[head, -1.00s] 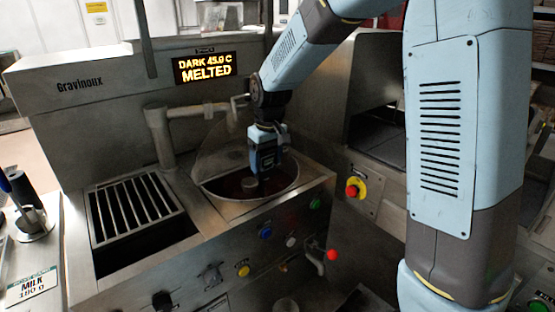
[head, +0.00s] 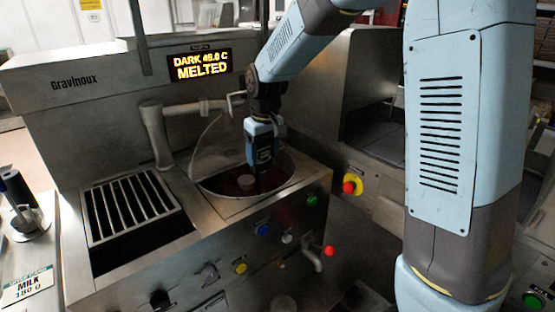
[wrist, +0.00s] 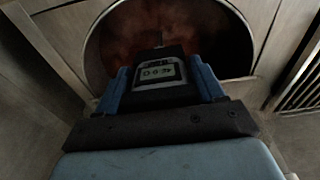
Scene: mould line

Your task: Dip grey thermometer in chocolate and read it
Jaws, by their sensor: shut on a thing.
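My gripper (head: 260,150) is shut on the grey thermometer (head: 264,156) and holds it upright over the round chocolate tank (head: 215,193). The thermometer's dark body and small screen also show in the wrist view (wrist: 160,72), between the blue fingers of my gripper (wrist: 161,84). Its thin probe points down into the tank, towards the dark chocolate (head: 228,184). I cannot tell how deep the tip is. The screen's digits are upside down in the wrist view and too small to read surely. The lit sign (head: 199,66) says DARK, a temperature in the forties, and MELTED.
A clear curved guard (head: 210,150) stands at the tank's back left, beside a bent pipe (head: 157,135). A round grey piece (head: 247,182) sits in the tank near the probe. A slatted grate (head: 130,208) lies left.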

